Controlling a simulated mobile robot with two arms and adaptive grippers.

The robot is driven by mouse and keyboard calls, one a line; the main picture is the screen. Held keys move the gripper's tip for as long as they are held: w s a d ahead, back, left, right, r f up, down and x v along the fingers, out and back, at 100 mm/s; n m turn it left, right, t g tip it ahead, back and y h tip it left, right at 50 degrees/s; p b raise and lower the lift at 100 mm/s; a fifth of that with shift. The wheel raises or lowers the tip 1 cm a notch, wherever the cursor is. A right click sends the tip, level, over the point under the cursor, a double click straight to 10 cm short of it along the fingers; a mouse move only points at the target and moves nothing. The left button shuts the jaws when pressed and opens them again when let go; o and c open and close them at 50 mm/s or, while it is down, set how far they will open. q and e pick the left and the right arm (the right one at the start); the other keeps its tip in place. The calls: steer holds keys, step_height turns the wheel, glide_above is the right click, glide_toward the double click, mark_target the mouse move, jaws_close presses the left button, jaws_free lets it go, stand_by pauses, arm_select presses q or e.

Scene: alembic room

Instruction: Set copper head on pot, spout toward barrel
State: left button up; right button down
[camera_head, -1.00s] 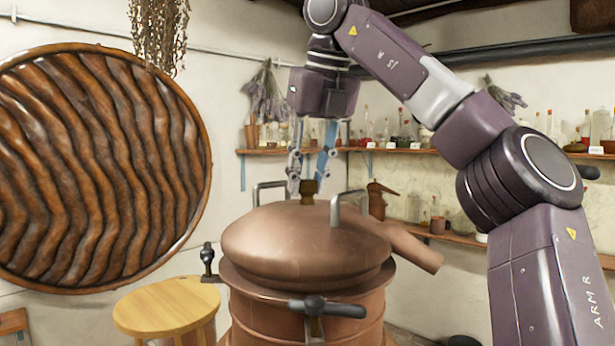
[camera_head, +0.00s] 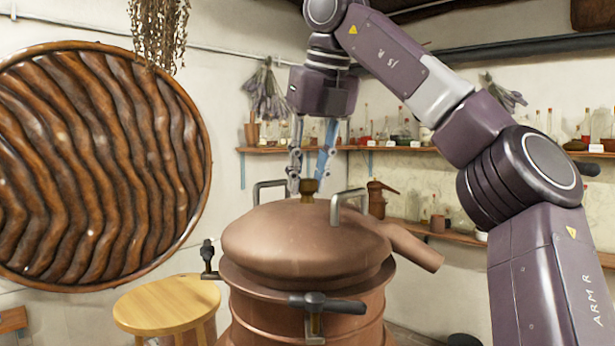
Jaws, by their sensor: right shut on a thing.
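The copper head (camera_head: 300,245) is a broad dome with two grey loop handles and a small brass knob (camera_head: 308,188) on top. It sits at the top of the copper pot (camera_head: 262,318); I cannot tell whether it is fully seated. Its spout (camera_head: 412,248) points right and slightly toward me. My right gripper (camera_head: 308,183) comes down from above and is shut on the knob. Clamps with dark handles (camera_head: 328,303) show on the pot's rim. My left gripper is not in view.
A round wooden stool (camera_head: 167,305) stands left of the pot. Wall shelves (camera_head: 390,149) with bottles and a small copper still (camera_head: 377,198) are behind.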

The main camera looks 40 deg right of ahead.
steer(key=shift+r, duration=0.1)
steer(key=c, duration=1.5)
jaws_free()
steer(key=shift+s+a, duration=0.15)
steer(key=shift+s+r, duration=0.1)
steer(key=shift+r, duration=0.4)
steer(key=shift+v, duration=3.25)
steer(key=shift+s, duration=0.1)
